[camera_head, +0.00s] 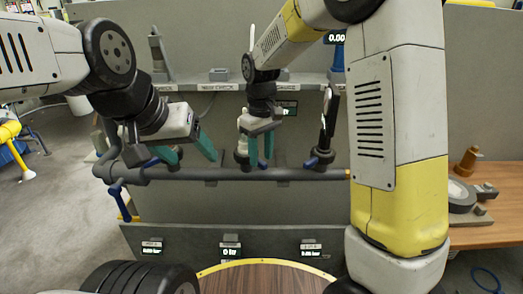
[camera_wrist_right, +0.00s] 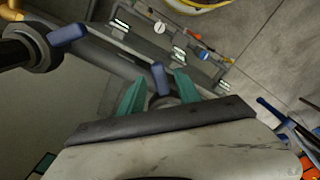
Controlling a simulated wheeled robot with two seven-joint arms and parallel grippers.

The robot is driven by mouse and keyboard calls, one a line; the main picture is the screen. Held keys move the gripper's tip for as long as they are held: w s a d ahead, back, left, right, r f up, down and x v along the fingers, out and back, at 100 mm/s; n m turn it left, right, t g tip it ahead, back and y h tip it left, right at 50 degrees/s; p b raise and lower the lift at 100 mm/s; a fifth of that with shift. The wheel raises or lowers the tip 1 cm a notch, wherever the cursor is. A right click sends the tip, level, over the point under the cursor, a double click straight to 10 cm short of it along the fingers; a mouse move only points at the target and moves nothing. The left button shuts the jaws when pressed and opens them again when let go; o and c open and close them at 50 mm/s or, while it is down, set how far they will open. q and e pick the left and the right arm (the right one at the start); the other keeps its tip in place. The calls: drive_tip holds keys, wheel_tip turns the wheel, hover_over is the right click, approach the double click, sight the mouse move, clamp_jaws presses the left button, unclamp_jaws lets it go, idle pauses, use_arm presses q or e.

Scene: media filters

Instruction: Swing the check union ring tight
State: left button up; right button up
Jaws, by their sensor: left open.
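The pipe rig (camera_head: 225,174) runs across the head view. A pale upright fitting (camera_head: 242,153) stands on it beside my right gripper. I cannot tell for sure which part is the check union ring. My right gripper (camera_head: 261,163) points down with its teal fingers apart, close above the pipe. In the right wrist view, its fingertips (camera_wrist_right: 160,76) stand apart on either side of a blue lever (camera_wrist_right: 158,80), with gaps showing; contact is unclear. My left gripper (camera_head: 194,159) is open and empty by the pipe's left part, near a blue lever (camera_head: 152,162).
A dark valve with a blue lever (camera_head: 311,162) stands on the pipe to the right. A shelf labelled NEW CHECK (camera_head: 212,87) runs behind. Several small gauge displays (camera_head: 231,251) sit on the low front panel. A wooden bench (camera_head: 480,228) with parts is at right.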

drive_tip(key=shift+f, duration=0.7)
clamp_jaws()
idle(1.0)
